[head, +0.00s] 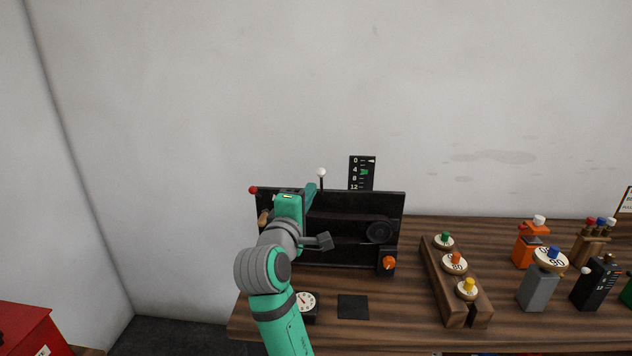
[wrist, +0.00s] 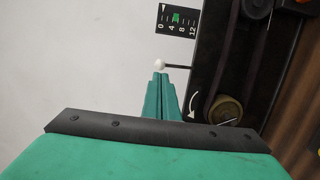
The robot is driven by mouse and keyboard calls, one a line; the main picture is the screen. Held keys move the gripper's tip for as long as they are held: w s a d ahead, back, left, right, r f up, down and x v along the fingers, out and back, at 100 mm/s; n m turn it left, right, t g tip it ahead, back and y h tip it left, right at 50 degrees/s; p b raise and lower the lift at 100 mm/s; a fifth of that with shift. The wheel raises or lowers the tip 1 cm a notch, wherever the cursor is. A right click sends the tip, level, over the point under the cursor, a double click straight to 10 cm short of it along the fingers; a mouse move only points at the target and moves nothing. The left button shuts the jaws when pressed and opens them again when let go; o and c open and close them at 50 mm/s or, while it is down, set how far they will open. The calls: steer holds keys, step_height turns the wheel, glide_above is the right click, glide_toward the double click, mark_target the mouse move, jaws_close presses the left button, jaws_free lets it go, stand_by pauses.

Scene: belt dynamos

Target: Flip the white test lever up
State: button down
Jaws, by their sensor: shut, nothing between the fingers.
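The white test lever shows as a white ball (head: 321,172) on a thin dark rod, standing upright above the top edge of the black dynamo panel (head: 345,252) in the head view. In the wrist view the white ball (wrist: 160,65) lies just beyond my fingertips, its rod running right to the panel edge. My gripper (head: 311,188) is shut and empty, at the panel's top edge just left of the lever. Its closed green fingers (wrist: 160,76) point at the ball; I cannot tell whether they touch. My arm hides the panel's left part.
A black scale (head: 362,173) marked 0 to 12 stands behind the panel. A red knob (head: 253,190) is at its left corner, an orange knob (head: 389,263) at lower right. A round dial (head: 306,302) and a wooden block (head: 456,290) with colored knobs stand in front and right.

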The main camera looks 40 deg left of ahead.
steer(key=x, duration=0.6)
steer(key=shift+w+a, duration=0.15)
steer(key=shift+w, duration=0.15)
steer(key=shift+w+a+r, duration=0.3)
steer(key=shift+w+r, duration=0.2)
steer(key=shift+r, duration=0.05)
steer(key=shift+w+a+r, duration=0.35)
steer(key=shift+w+r, duration=0.2)
steer(key=shift+r, duration=0.05)
glide_toward(320, 174)
steer(key=s+d+r, duration=0.1)
steer(key=s+r, duration=0.4)
steer(key=shift+w+d, duration=0.1)
steer(key=shift+w, duration=0.05)
